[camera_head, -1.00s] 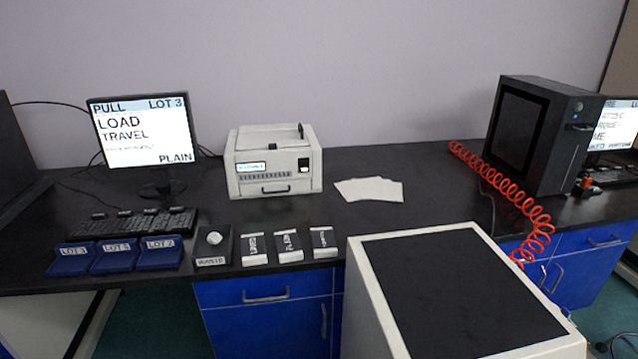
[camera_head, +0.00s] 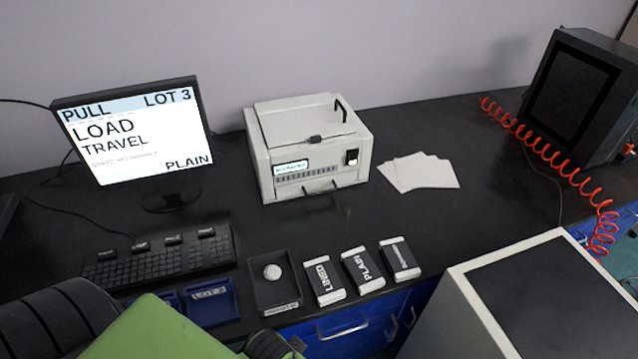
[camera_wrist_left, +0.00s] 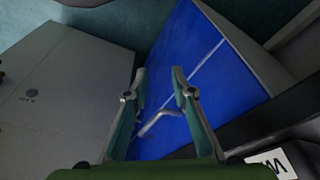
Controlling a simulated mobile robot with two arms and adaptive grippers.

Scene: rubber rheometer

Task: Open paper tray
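The white printer (camera_head: 308,152) stands on the black bench, with a small lit display and a row of slots on its front. The paper tray handle (camera_head: 320,188) is a dark bar low on that front, and the tray looks shut. My left gripper (camera_wrist_left: 159,75) shows in the left wrist view with its two fingers apart and nothing between them. It points down at a blue cabinet front with a metal handle, away from the printer. In the head view only my green left arm shows at the lower left. My right gripper is in neither view.
Loose white sheets (camera_head: 420,172) lie right of the printer. Labelled packs (camera_head: 363,269), a black waste tray (camera_head: 275,290) and blue lot trays (camera_head: 212,300) line the bench front. A monitor (camera_head: 138,135) and keyboard (camera_head: 160,260) are left. A red coiled hose (camera_head: 550,155) hangs right.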

